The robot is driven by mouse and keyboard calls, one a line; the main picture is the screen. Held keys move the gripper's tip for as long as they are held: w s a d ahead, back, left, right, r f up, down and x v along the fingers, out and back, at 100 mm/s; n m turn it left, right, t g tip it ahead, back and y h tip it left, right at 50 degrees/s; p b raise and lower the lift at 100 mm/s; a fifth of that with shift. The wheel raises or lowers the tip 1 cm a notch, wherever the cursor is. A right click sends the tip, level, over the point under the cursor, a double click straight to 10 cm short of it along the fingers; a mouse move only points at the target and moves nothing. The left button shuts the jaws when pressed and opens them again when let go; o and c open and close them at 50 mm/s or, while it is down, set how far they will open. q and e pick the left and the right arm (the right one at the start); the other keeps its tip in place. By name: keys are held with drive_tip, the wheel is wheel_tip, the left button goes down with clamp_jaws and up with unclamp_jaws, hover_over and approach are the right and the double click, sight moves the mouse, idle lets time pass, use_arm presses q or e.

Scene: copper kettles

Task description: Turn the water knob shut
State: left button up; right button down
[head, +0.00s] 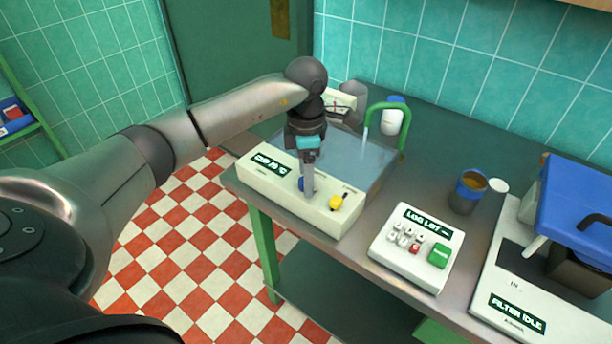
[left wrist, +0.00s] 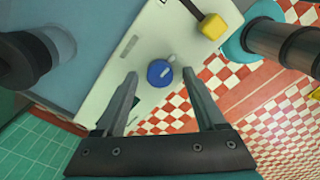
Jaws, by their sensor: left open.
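A white control panel (head: 265,186) with a "CIP 70 °C" label runs along the front of a basin of water (head: 337,160). A round blue knob (head: 301,184) and a yellow-ended lever (head: 336,202) are on its top. A green curved tap (head: 404,122) stands over the basin with a pale stream falling from it. My left gripper (head: 307,190) points down at the panel, partly hiding the blue knob. In the left wrist view my open left gripper (left wrist: 159,75) has the blue knob (left wrist: 160,73) between its fingertips, with gaps at both sides. My right gripper is out of view.
A white "LOG LOT" keypad (head: 414,246), a blue cup (head: 469,190) and a "FILTER IDLE" machine (head: 520,290) stand to the right on the bench. A blue-capped bottle (head: 392,121) is behind the tap. Checkered floor lies in front.

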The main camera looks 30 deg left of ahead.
use_arm(q)
drive_tip(key=shift+f, duration=0.25)
clamp_jaws()
idle(0.5)
